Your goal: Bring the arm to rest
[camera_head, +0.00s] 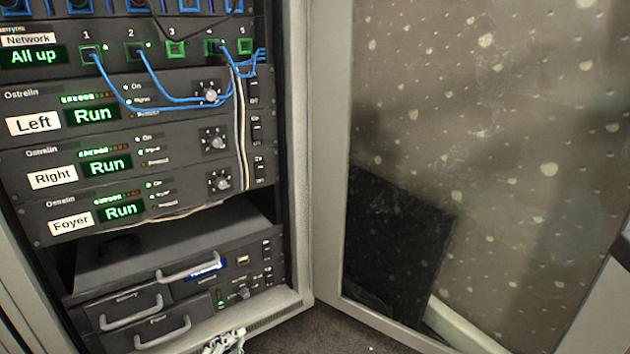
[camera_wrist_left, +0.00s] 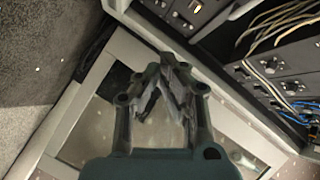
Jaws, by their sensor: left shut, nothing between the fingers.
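My left gripper (camera_wrist_left: 172,66) shows in the left wrist view with its dark fingers together and nothing between them. In the head view, only a small part of it (camera_head: 225,342) shows at the bottom edge, in front of the rack's lower front corner. It appears clear of the rack and holds nothing. The rest of the left arm is outside the head view. My right gripper is in neither view.
An equipment rack (camera_head: 301,150) stands at left, with units labelled Left, Right and Foyer all reading Run. The network panel (camera_head: 33,56) reads All up. Blue cables (camera_head: 160,97) hang across the front. An open glazed door (camera_head: 335,150) fills the right side.

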